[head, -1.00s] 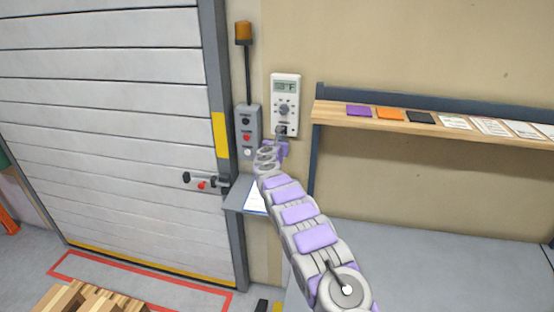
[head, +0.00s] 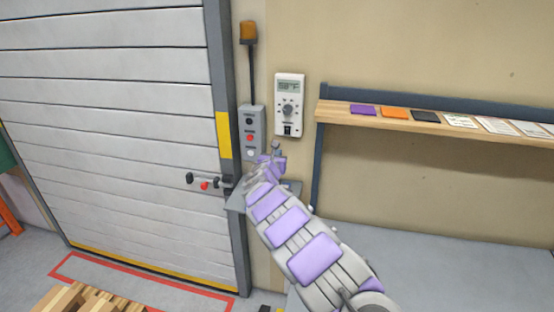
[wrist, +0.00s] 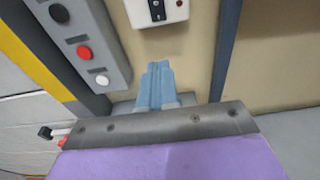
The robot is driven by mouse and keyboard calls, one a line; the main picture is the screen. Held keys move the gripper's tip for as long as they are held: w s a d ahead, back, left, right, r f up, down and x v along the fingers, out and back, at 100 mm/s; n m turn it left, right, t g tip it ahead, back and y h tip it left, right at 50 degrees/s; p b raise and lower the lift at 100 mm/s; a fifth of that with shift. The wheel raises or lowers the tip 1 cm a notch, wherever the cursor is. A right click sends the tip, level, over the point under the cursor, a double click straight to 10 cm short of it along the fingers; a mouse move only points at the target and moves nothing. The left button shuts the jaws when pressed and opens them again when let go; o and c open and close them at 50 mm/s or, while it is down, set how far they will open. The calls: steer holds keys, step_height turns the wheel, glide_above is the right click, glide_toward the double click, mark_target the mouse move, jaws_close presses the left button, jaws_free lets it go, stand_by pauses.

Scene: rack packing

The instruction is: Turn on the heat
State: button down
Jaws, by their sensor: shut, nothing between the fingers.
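The white wall thermostat (head: 290,105) hangs beside the door post. Its small display (head: 289,87) shows a reading that looks like 58°F, with a round dial (head: 288,110) below and a dark rocker switch (head: 287,130) at the bottom. In the wrist view the rocker switch (wrist: 157,10) shows at the top edge; a small red dot (wrist: 179,3) sits to its right. My gripper (head: 277,150) is shut and empty, just below and left of the thermostat, apart from it. Its pale blue fingers (wrist: 158,85) point at the wall under the switch.
A grey control box (head: 250,132) with black, red and white buttons is just left of the thermostat, under an amber lamp (head: 248,32). A small grey shelf (head: 237,201) lies below. A wooden shelf (head: 440,125) with coloured cards is at right.

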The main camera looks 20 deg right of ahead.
steer(key=shift+s+f, duration=0.2)
steer(key=shift+s, duration=0.3)
steer(key=shift+a, duration=0.2)
